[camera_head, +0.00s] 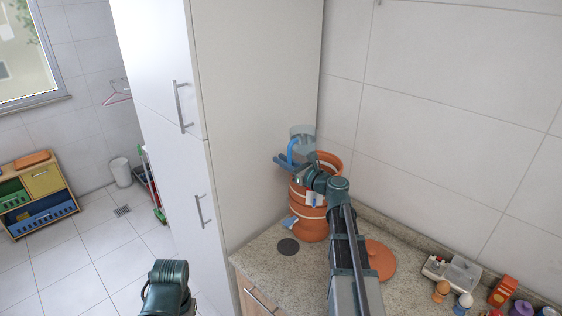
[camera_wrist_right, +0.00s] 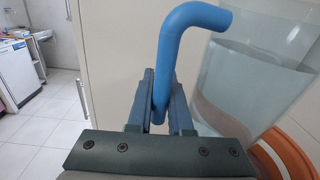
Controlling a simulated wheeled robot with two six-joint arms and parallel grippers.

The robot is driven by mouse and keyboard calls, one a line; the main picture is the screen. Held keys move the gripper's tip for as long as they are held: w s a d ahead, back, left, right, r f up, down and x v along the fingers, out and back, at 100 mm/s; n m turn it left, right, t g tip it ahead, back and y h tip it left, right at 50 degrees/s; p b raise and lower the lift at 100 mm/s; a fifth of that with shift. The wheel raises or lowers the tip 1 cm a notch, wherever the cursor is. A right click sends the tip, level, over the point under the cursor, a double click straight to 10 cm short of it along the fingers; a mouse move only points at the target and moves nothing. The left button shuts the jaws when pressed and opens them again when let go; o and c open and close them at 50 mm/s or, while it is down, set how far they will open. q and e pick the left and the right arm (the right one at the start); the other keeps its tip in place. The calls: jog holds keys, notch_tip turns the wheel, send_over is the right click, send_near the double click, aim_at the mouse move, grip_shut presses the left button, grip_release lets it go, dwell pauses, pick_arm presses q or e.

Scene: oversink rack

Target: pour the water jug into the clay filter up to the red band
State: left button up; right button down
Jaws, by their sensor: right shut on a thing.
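The clear water jug (camera_head: 303,132) with a blue handle (camera_head: 291,151) is held above and slightly left of the open mouth of the orange clay filter (camera_head: 312,227). My right gripper (camera_head: 284,163) is shut on the handle, which stands between the fingers in the right wrist view (camera_wrist_right: 160,95). The jug's clear wall (camera_wrist_right: 262,75) there shows water inside, and its rim is cut off by the frame. The filter's rim (camera_wrist_right: 290,152) lies below it. My arm hides part of the filter, and I cannot make out the red band. My left gripper is out of view.
A round clay lid (camera_head: 380,259) lies on the granite counter (camera_head: 280,268), right of my forearm. A tall white cabinet (camera_head: 265,100) stands close on the left. Small bottles and boxes (camera_head: 462,300) crowd the right end. The counter's front left is mostly clear.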

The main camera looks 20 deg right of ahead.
jog(key=m, duration=0.2)
jog(key=s+a+m+g, duration=0.1)
jog(key=m, duration=0.1)
jog(key=a+m+p, duration=0.1)
jog(key=m, duration=0.1)
jog(key=shift+s+a+f, duration=0.2)
jog(key=shift+s+f, duration=0.2)
dwell(0.3)
jog(key=shift+f, duration=0.1)
dwell(0.7)
jog(key=shift+f+m+g, duration=0.1)
jog(key=shift+m+g, duration=0.2)
jog(key=shift+m, duration=0.1)
dwell(0.9)
jog(key=shift+w+d+r+m+g+p, duration=0.15)
jog(key=shift+r+m+p, duration=0.15)
jog(key=shift+m+p, duration=0.3)
jog(key=shift+d+r+m+g+p, duration=0.15)
jog(key=shift+r+m+p, duration=0.2)
jog(key=shift+m, duration=0.35)
dwell(2.8)
